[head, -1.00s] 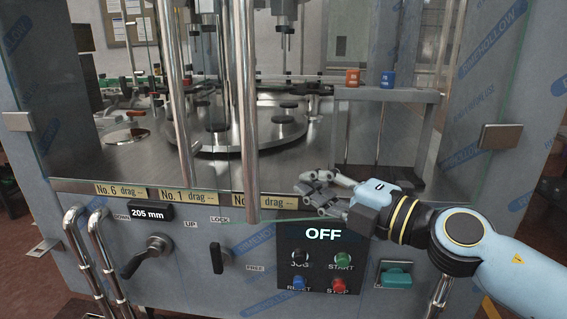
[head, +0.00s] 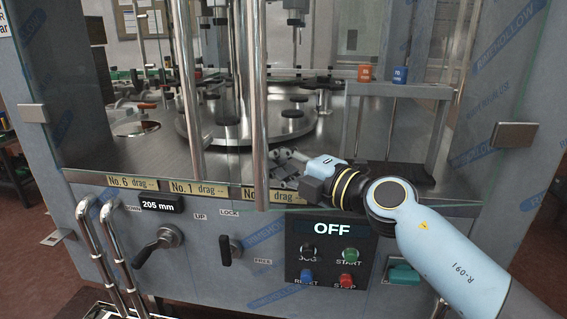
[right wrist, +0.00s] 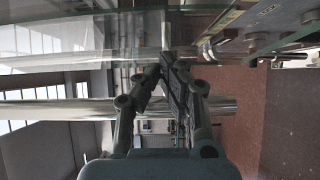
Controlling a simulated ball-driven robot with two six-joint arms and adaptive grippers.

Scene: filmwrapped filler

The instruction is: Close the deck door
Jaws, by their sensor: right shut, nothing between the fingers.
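The glass deck door shows as a right-hand pane (head: 320,200) with a tall steel bar handle (head: 259,90) at its free edge. Its lower corner hangs in front of the deck edge, so it looks slightly ajar. A second bar handle (head: 185,80) stands to the left on the other pane. My right gripper (head: 285,160) is shut and empty, just right of the handle at deck height; whether it touches the glass I cannot tell. In the right wrist view its fingers (right wrist: 172,72) lie across a steel bar (right wrist: 75,108). My left gripper is out of view.
A control panel (head: 330,255) reading OFF sits below the door, with a crank (head: 160,242) to its left. A hinge (head: 515,135) is at the right post. Curved steel rails (head: 92,235) stand at lower left. Inside is a round turntable (head: 220,130).

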